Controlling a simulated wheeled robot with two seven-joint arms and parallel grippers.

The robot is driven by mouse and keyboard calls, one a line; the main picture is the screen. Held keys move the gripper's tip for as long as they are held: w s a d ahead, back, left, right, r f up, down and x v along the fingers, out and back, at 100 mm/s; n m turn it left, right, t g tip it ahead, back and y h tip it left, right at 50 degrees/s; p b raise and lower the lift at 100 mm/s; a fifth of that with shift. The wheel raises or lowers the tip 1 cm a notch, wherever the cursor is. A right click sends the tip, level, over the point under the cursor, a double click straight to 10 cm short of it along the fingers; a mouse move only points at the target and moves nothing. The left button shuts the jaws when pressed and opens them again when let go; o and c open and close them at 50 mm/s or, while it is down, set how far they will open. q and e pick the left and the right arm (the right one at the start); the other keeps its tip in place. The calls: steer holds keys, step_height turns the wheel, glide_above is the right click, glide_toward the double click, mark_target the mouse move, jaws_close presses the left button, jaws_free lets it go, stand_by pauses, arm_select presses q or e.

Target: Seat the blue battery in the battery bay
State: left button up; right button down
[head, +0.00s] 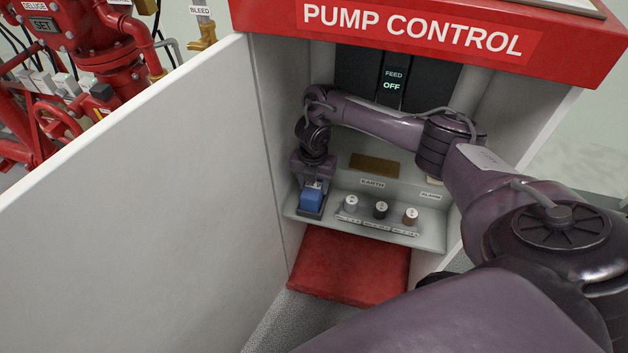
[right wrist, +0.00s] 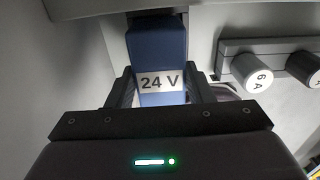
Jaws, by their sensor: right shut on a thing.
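The blue battery (head: 312,199) is inside the pump control cabinet, at the left end of its shelf. In the right wrist view the battery (right wrist: 157,55) carries a white "24 V" label. My right gripper (head: 314,184) is shut on it, with one finger on each side of the label (right wrist: 160,88). A dark housing (head: 309,213), which looks like the battery bay, shows around the battery's lower end. I cannot tell how deep the battery sits in it. My left gripper is out of view.
A rack with three capped fuses (head: 380,210) stands just right of the battery; it also shows in the right wrist view (right wrist: 238,45). The white open door or side panel (head: 130,200) closes off the left. A red step or pad (head: 350,262) lies below the shelf. The feed display (head: 392,80) reads OFF.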

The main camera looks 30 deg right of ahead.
steer(key=shift+w+a+f+b, duration=0.15)
steer(key=shift+w+f+b, duration=0.1)
steer(key=shift+f+b, duration=0.25)
steer(key=shift+f, duration=0.25)
steer(key=shift+s+d+f+b, duration=0.2)
steer(key=shift+f+b, duration=0.1)
steer(key=shift+b, duration=0.2)
steer(key=shift+f, duration=0.1)
